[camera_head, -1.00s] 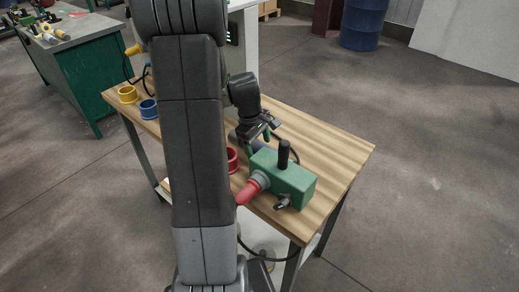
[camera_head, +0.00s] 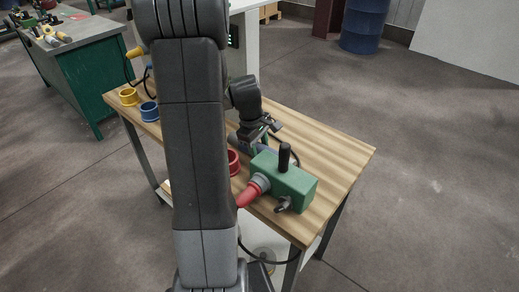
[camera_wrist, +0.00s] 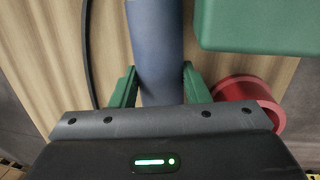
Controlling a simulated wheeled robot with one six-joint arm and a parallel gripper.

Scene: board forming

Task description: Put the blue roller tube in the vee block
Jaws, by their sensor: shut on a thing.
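The blue roller tube (camera_wrist: 157,45) runs up the wrist view between the two green fingers of my gripper (camera_wrist: 158,70). The gripper is shut on it, with a finger on each side near the tube's lower visible end. In the head view my gripper (camera_head: 262,134) is above the wooden bench, just behind the green block. Only a bit of the tube shows there, and its ends are hidden. I cannot pick out a vee block in either view; my own arm hides part of the bench.
The green block (camera_head: 292,187) with a black handle and a red nozzle (camera_head: 249,194) stands close by the gripper. A red ring (camera_wrist: 247,92) is next to it. The wooden bench (camera_head: 335,150) is clear at right.

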